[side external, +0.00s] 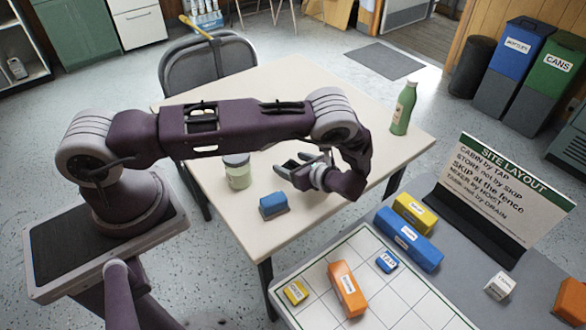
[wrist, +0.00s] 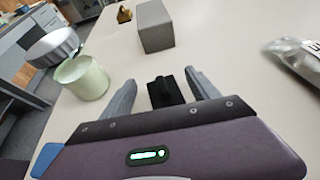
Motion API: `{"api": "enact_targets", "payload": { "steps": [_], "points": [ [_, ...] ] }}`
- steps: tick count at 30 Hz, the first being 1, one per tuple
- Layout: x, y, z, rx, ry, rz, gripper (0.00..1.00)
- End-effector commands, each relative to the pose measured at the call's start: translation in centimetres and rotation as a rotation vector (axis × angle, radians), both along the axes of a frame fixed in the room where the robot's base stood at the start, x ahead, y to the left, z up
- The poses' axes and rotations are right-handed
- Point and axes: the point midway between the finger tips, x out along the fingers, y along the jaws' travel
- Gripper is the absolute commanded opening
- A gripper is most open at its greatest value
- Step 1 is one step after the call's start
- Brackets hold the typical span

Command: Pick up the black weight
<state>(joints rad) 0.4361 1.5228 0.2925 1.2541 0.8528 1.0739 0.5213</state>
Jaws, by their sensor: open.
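The black weight (wrist: 166,94) is a small dark block with a narrower top, between the two grey fingers of my gripper (wrist: 160,78) in the wrist view. The fingers are apart, with a gap on each side of it; I cannot tell whether it touches anything of the gripper. In the side view my gripper (side external: 291,166) is low over the cream table, pointing left, and its fingers and palm largely hide the weight there.
A lidded jar (side external: 238,171) and a blue block (side external: 273,204) stand left of my gripper. A grey block (wrist: 155,27) and a small brass thing (wrist: 124,14) lie beyond the fingers. A green bottle (side external: 404,108) stands at the table's right. A gridded board (side external: 405,288) with blocks lies in front.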

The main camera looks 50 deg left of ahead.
Motion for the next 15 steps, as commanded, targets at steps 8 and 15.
{"api": "enact_targets", "payload": {
  "steps": [8,15],
  "points": [
    [0.01,0.10,-0.05,-0.001,0.000,-0.001,0.52],
    [0.00,0.08,-0.04,-0.001,-0.001,0.000,0.05]
  ]
}}
